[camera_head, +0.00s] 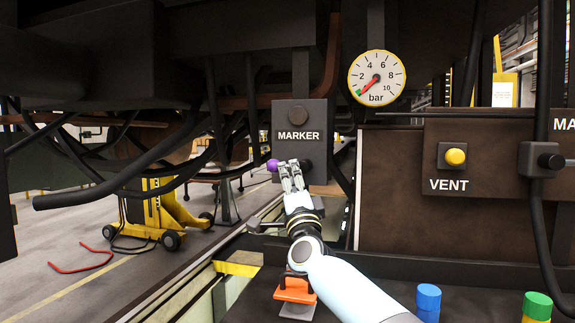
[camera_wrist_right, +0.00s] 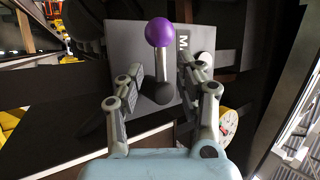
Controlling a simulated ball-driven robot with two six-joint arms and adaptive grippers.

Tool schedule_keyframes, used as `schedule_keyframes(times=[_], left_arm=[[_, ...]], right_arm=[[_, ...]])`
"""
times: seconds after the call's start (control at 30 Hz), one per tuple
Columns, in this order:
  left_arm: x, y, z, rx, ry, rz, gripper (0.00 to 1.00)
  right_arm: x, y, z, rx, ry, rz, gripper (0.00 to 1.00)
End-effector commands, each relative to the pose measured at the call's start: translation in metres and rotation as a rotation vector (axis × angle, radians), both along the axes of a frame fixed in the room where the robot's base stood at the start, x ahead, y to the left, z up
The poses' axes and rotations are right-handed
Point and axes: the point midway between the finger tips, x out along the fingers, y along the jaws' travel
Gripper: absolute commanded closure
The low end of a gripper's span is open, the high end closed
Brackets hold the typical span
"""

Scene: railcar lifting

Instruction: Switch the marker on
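My right gripper (camera_head: 287,168) is in front of the panel's lower part, close to the knob. In the right wrist view the purple knob (camera_wrist_right: 159,32) and its metal shaft (camera_wrist_right: 162,65) lie between the spread fingers of my right gripper (camera_wrist_right: 157,78). The fingers show gaps on both sides of the lever. My left gripper is not in view.
A pressure gauge (camera_head: 376,78) is up and right of the panel. A brown panel has a yellow VENT button (camera_head: 456,157). Black hoses (camera_head: 130,180) hang at left. A yellow jack (camera_head: 155,215) stands on the floor. Blue (camera_head: 428,300) and green (camera_head: 537,306) objects are at front right.

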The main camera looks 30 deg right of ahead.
Motion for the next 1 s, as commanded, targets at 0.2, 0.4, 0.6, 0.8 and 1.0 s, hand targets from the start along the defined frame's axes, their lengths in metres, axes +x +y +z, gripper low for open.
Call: schedule_keyframes(times=[0.2, 0.4, 0.6, 0.8, 1.0], left_arm=[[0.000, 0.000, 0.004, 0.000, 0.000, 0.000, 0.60], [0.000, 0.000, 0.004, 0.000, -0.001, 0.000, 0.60], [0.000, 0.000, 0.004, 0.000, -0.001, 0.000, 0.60], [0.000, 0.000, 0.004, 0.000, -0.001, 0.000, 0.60], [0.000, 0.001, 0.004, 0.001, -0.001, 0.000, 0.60]], right_arm=[[0.025, -0.011, 0.016, -0.001, 0.001, 0.000, 0.64], [0.031, -0.013, 0.020, -0.001, 0.002, 0.001, 0.64], [0.031, -0.013, 0.019, -0.001, 0.002, 0.001, 0.65], [0.031, -0.013, 0.019, -0.001, 0.002, 0.001, 0.91], [0.031, -0.013, 0.019, -0.001, 0.002, 0.001, 1.00]])
